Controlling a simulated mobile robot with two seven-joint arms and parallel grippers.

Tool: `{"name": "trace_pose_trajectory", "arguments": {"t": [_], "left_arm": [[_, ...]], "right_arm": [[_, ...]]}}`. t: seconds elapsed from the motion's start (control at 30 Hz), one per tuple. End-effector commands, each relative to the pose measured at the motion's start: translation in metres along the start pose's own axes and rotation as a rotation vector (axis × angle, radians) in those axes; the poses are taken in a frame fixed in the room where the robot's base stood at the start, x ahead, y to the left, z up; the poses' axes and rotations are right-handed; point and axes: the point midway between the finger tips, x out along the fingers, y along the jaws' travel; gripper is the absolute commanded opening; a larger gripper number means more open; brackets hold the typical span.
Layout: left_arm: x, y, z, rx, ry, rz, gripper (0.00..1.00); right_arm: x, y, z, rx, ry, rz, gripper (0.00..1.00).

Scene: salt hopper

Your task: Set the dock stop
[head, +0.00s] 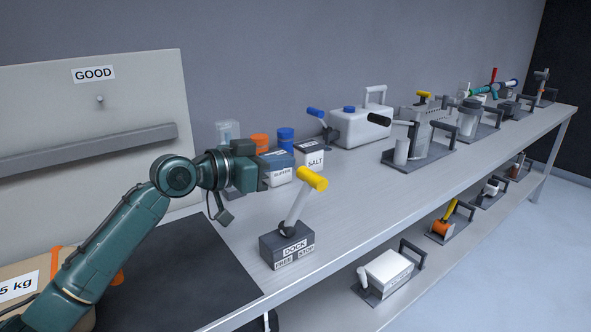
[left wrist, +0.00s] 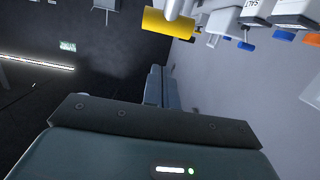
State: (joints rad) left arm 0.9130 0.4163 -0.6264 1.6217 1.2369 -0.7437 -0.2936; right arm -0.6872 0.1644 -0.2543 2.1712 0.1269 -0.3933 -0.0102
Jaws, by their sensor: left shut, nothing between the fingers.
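The dock stop is a dark grey box (head: 287,247) at the near edge of the bench, labelled DOCK, with FREE at the left and STOP at the right below. Its light grey lever (head: 297,207) rises from the box and leans right, toward the STOP side, ending in a yellow handle (head: 313,179). My left gripper (head: 266,179) is shut and empty, just left of the handle and apart from it. In the left wrist view the yellow handle (left wrist: 168,24) is beyond the shut fingers (left wrist: 158,86). My right gripper is not in view.
A SALT box (head: 312,154), blue-lidded containers and a white jug (head: 358,128) stand behind the lever. Several devices on grey trays line the bench to the right. A lower shelf holds more trays, including a white box (head: 389,270). The bench right of the dock box is clear.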

Motion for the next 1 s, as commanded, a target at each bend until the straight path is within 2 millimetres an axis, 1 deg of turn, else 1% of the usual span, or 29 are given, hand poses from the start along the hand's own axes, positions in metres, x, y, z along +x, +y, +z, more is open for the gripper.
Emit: {"name": "trace_pose_trajectory", "arguments": {"t": [0.03,0.07,0.1,0.3,0.43,0.77,0.87,1.0], "left_arm": [[0.011,0.000,-0.003,-0.002,0.002,0.001,0.00],[0.017,0.001,-0.002,-0.001,0.000,0.001,0.00],[0.021,0.000,0.005,-0.003,-0.003,0.000,0.00],[0.038,0.000,0.023,-0.001,0.000,0.000,0.00],[0.042,0.000,0.028,-0.001,0.000,-0.001,0.00],[0.043,0.000,0.028,0.000,0.000,-0.001,0.00],[0.045,0.000,0.024,0.001,-0.022,-0.001,0.00],[0.055,0.000,0.022,0.001,-0.100,-0.001,0.00]], "right_arm": [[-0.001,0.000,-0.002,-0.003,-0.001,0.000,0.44],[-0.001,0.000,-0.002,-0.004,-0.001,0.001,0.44],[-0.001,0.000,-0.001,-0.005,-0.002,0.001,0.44],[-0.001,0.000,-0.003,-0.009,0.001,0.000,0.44],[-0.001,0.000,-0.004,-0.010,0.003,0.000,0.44],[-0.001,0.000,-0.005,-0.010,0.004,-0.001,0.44],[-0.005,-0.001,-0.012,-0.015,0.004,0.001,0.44],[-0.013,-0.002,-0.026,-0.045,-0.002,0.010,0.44]]}}
